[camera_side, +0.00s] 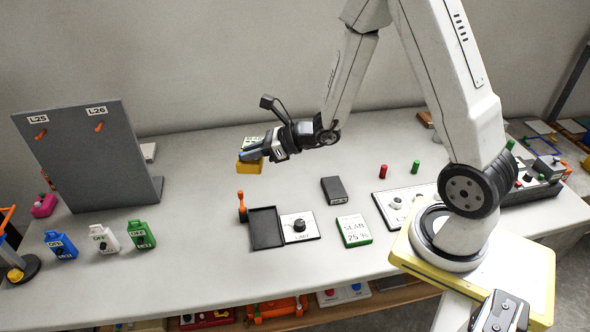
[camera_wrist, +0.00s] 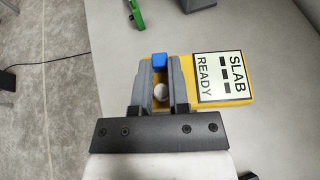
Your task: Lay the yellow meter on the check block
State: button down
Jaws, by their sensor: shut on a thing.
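The yellow meter (camera_side: 250,167) is held up in the air by my gripper (camera_side: 264,154) in the side view, over the back middle of the table. In the wrist view the meter (camera_wrist: 245,88) sticks out to the right of my gripper (camera_wrist: 161,82), its white label reading "SLAB" and "READY" with dashes. The jaws are shut on its body, beside a blue button and a white knob. A green-edged block (camera_side: 356,243) with a white printed top lies flat on the table, right of the middle; it may be the check block.
A black tray (camera_side: 265,228) and a dial plate (camera_side: 300,226) lie left of the green-edged block, with an orange-handled lever (camera_side: 242,206) behind. Blue, white and green tags (camera_side: 101,238) stand at left before a grey panel (camera_side: 85,150). The table under my gripper is clear.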

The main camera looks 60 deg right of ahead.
jog(key=shift+w+r, duration=0.1)
jog(key=shift+r, duration=0.5)
jog(key=shift+w+r+h, duration=0.3)
jog(key=shift+r, duration=0.5)
notch_tip(320, 180, up, 9)
jog(key=w+m+t+h, duration=0.1)
jog(key=m+h, duration=0.1)
jog(key=shift+w+f+m, duration=0.15)
jog(key=shift+w+m, duration=0.05)
jog(key=shift+m, duration=0.1)
